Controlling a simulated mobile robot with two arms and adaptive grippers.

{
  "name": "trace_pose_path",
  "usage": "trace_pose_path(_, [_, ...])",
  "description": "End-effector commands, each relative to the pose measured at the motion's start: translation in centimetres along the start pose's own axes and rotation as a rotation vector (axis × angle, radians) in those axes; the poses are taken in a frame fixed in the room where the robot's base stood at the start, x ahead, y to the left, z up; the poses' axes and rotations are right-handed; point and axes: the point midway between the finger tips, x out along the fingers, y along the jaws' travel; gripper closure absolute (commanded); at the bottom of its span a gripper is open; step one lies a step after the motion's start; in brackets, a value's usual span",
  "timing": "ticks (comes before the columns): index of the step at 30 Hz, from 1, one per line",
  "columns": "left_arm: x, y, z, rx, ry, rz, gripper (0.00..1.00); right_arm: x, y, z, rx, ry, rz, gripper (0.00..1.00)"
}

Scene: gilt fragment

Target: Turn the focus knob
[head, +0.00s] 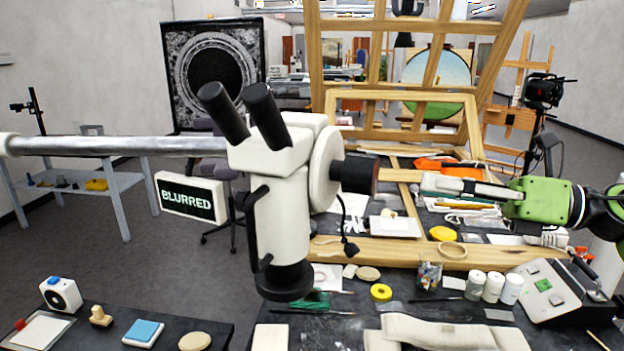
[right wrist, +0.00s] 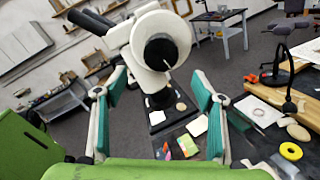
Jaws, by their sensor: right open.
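The white microscope (head: 285,185) with black eyepieces hangs on a metal boom in the middle of the head view. Its black focus knob (head: 361,174) sticks out on the right side, and shows end-on with a light pointer mark in the right wrist view (right wrist: 161,53). A sign (head: 190,198) on the microscope's left reads "BLURRED". My right gripper (head: 428,183) is open and empty to the right of the knob, level with it and apart. In the right wrist view the knob lies ahead, between the teal-padded fingers (right wrist: 158,80). My left gripper is not in view.
A wooden frame stands behind on the cluttered dark table, with white jars (head: 492,287), a yellow tape roll (head: 381,292) and a grey control box (head: 553,290). The space between gripper and knob looks clear.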

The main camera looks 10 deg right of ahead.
Motion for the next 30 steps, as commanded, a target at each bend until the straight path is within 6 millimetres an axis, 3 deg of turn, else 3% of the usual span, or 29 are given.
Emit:
trace_pose_path(1, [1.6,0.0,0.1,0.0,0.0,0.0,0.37,-0.1,-0.1,-0.4,-0.064,-0.007,0.009,0.37])
trace_pose_path(6, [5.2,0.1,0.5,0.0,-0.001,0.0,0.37,-1.0,0.1,-0.5,-0.366,-0.011,0.012,0.37])
trace_pose_path(11, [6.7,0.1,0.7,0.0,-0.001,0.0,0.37,-1.7,0.1,0.0,-0.545,-0.009,-0.009,0.37])
trace_pose_path(17, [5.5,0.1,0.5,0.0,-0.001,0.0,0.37,-0.4,0.3,0.6,-0.58,-0.004,-0.014,0.37])
trace_pose_path(30, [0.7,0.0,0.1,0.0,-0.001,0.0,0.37,8.5,0.4,0.9,-0.576,-0.005,-0.012,0.37])
